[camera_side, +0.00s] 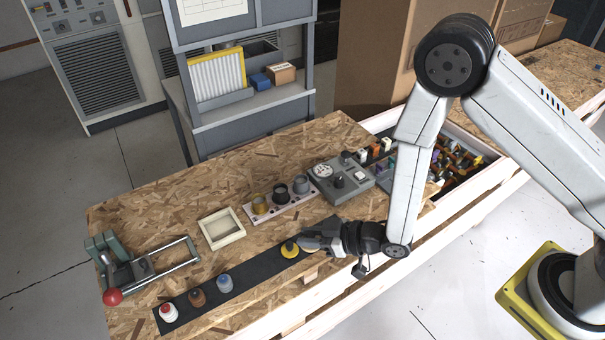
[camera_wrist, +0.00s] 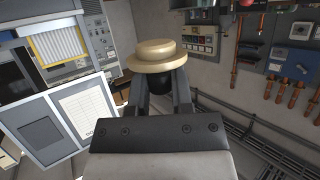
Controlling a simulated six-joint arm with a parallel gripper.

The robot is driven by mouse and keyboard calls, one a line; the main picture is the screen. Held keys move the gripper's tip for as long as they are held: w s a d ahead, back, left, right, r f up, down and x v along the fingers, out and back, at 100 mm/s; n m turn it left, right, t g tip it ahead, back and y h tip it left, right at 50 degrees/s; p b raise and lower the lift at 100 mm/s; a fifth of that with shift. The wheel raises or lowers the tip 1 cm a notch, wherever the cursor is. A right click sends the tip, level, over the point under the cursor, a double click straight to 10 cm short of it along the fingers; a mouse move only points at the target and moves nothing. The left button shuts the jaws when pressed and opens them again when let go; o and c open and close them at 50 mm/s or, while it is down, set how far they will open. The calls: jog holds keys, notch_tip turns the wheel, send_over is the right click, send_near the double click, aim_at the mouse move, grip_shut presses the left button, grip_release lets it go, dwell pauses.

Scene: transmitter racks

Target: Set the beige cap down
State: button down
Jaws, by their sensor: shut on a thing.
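The beige cap (camera_wrist: 157,56) is a round piece with a wide brim and a narrower top, in the wrist view at the ends of my fingers. My gripper (camera_wrist: 158,88) is shut on it. In the side view my gripper (camera_side: 304,243) is low at the right part of the dark strip (camera_side: 252,282). A round yellow piece with a raised middle (camera_side: 290,250) shows at its fingertips. Its shape matches the cap, though its colour looks stronger there. I cannot tell whether it touches the strip.
White-and-red (camera_side: 169,312), brown (camera_side: 197,297) and blue (camera_side: 225,284) small pieces stand along the strip's left. An empty cream tray (camera_side: 209,237), a rack with several dark and yellow rings (camera_side: 268,210), a grey control box (camera_side: 355,190) and a toggle clamp (camera_side: 143,270) stand on the board.

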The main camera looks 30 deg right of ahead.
jog(key=shift+n+g+y, duration=0.3)
jog(key=shift+n+y, duration=0.1)
jog(key=shift+s+a+f, duration=0.2)
jog(key=shift+s+a, duration=0.5)
jog(key=shift+s, duration=0.2)
jog(key=shift+s+a+f, duration=0.15)
jog(key=shift+s+a, duration=0.55)
jog(key=shift+s, duration=0.2)
send_over(258, 269)
jog(key=s, duration=0.2)
jog(key=f, duration=0.5)
jog(key=d+f, duration=0.1)
jog(key=f, duration=0.2)
jog(key=shift+w, duration=0.25)
jog(key=shift+w+a+f, duration=0.35)
jog(key=shift+w+f, duration=0.2)
jog(key=shift+f, duration=0.15)
jog(key=shift+w+f, duration=0.1)
jog(key=shift+w+a+f, duration=0.1)
jog(key=shift+f, duration=1.6)
jog(key=shift+f, duration=0.15)
